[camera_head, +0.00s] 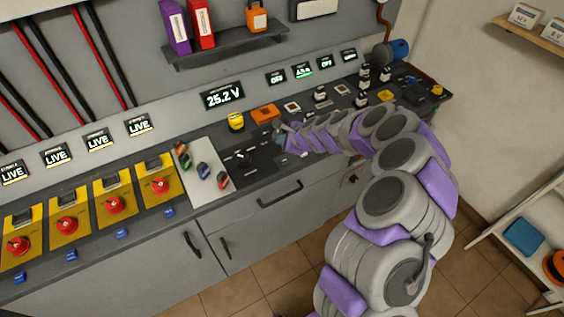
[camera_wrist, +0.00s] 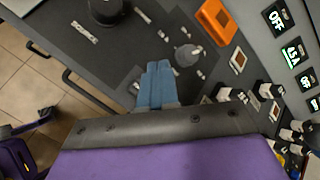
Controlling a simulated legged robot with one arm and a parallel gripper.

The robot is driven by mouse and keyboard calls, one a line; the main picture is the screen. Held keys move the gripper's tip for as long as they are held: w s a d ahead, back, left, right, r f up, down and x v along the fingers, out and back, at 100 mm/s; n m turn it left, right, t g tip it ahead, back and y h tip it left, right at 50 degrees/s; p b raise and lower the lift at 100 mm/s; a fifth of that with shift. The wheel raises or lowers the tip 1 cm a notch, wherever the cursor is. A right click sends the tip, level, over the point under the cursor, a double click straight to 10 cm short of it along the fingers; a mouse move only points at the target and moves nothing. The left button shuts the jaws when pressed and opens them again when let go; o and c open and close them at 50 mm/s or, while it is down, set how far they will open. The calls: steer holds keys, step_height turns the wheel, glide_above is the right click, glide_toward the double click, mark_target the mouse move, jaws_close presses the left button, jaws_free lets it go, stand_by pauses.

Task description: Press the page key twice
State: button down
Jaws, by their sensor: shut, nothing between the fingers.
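No label reading "page" can be made out, so I cannot tell which part is the page key. Two small pale square parts with orange-red centres, a near one (camera_head: 292,107) and a far one (camera_head: 342,89), sit on the dark counter. One pale square (camera_wrist: 238,61) also shows in the wrist view, right of my fingers. My gripper (camera_head: 281,134) is over the counter in front of the near square. In the wrist view its blue fingers (camera_wrist: 158,66) are together and empty, beside a round grey knob-like part (camera_wrist: 187,55). Whether the fingertips touch anything is unclear.
An orange block (camera_head: 265,113) lies behind my gripper, below the 25.2 V display (camera_head: 222,96). Black-and-white switch-like parts (camera_head: 363,84) crowd the counter's right. Yellow panels with red knobs (camera_head: 115,204) and a pale tray (camera_head: 207,194) are left. A shelf (camera_head: 225,47) overhangs the back.

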mark_target(286, 162)
steer(key=f+b, duration=0.1)
steer(key=f, duration=0.1)
steer(key=d+f+b, duration=0.1)
steer(key=f+b, duration=0.1)
steer(key=d+f+b, duration=0.1)
steer(key=f+b, duration=0.1)
steer(key=shift+f, duration=0.25)
steer(key=shift+a+f, duration=0.3)
steer(key=shift+a, duration=0.5)
steer(key=shift+d, duration=0.65)
steer(key=shift+a, duration=0.5)
steer(key=shift+d, duration=0.4)
steer(key=shift+a, duration=0.3)
steer(key=shift+d, duration=0.15)
